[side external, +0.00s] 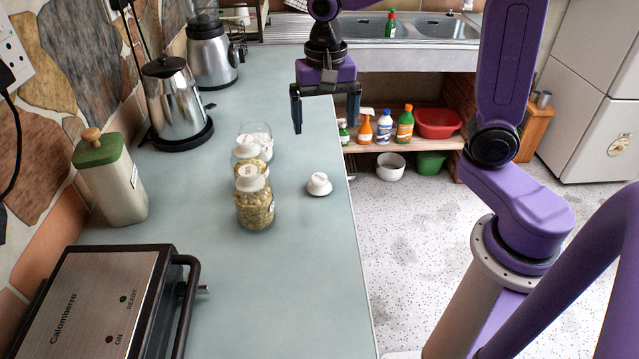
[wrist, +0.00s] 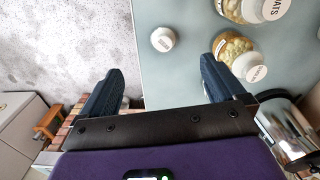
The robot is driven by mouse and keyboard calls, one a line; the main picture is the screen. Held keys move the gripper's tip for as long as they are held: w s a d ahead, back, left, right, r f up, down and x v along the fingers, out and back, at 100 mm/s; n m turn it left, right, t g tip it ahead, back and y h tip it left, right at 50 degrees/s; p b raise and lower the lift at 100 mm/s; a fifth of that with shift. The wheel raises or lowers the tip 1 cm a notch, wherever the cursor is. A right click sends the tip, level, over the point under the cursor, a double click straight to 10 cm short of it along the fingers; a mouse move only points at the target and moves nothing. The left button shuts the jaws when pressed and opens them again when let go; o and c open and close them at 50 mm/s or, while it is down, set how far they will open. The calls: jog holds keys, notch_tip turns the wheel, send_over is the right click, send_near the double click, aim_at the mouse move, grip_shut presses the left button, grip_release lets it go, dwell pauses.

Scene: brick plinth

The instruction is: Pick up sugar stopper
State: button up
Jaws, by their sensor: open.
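A loose white stopper (side external: 319,185) with small print on top lies on the pale blue-green counter, right of the glass jars. It also shows in the wrist view (wrist: 163,39), beyond and roughly between my fingertips. Its print is too small to read, so I cannot confirm it says sugar. My gripper (side external: 325,115) is open and empty, its fingers pointing down above the counter's right edge, behind and above the stopper. In the wrist view my gripper (wrist: 160,75) has its two dark fingers wide apart, with nothing between them.
Two stoppered jars of flakes, a front jar (side external: 256,210) and one behind it (side external: 266,166), stand left of the stopper. An open jar with white contents (side external: 258,131) is behind them. A kettle (side external: 172,100) stands farther left. The counter around the stopper is clear.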

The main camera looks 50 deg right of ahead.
jog(key=w+m, duration=0.2)
send_over(319, 178)
jog(key=f, duration=1.1)
jog(key=shift+s+a+f, duration=0.1)
jog(key=shift+s+f, duration=0.05)
jog(key=shift+s, duration=0.15)
jog(key=shift+w+f, duration=0.15)
jog(key=shift+f, duration=1.35)
jog(key=shift+w+f, duration=0.1)
jog(key=shift+f, duration=1.4)
jog(key=c, duration=1.1)
